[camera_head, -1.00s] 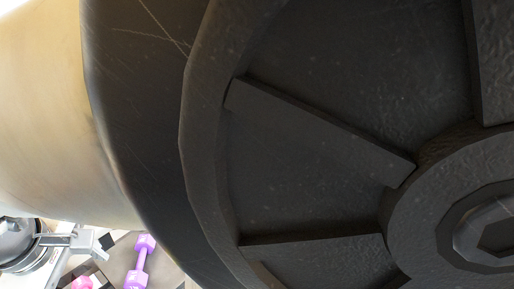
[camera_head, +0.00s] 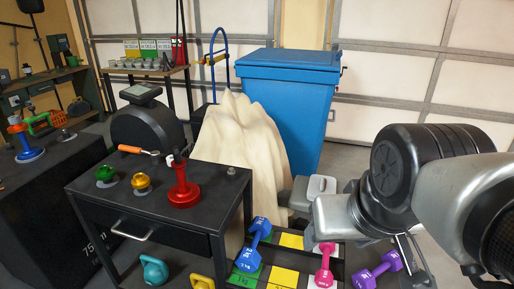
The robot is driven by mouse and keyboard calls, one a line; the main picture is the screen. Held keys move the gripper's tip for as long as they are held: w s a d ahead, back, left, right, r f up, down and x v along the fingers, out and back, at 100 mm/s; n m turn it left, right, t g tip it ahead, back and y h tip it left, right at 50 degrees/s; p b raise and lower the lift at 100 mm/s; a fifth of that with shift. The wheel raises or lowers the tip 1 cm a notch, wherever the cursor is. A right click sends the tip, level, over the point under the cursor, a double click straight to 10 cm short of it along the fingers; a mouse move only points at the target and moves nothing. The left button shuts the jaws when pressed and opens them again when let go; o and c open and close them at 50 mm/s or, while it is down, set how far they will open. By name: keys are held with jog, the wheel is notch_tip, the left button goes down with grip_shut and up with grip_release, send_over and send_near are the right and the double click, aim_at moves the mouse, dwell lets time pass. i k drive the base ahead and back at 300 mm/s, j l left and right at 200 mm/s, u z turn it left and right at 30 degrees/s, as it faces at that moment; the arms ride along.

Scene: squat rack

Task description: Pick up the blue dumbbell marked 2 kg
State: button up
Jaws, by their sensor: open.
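The blue dumbbell (camera_head: 254,245) lies tilted at the lower middle of the head view, on or over a rack with green, yellow and white patches. Any weight mark on it is too small to read. My gripper (camera_head: 291,200) reaches in from the right, above and to the right of the blue dumbbell, apart from it. It is open, and I see nothing held in it. Its fingers are partly hidden by its own body.
A pink dumbbell (camera_head: 325,265) and a purple dumbbell (camera_head: 377,271) lie right of the blue one. A dark table (camera_head: 150,205) with a red weight (camera_head: 183,188) stands left. A blue bin (camera_head: 288,100) and a cream draped shape (camera_head: 240,140) are behind.

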aim_at(247, 259)
jog(key=j+z, duration=0.3)
jog(key=j, duration=0.5)
jog(key=j+z, duration=0.3)
jog(key=j, duration=0.5)
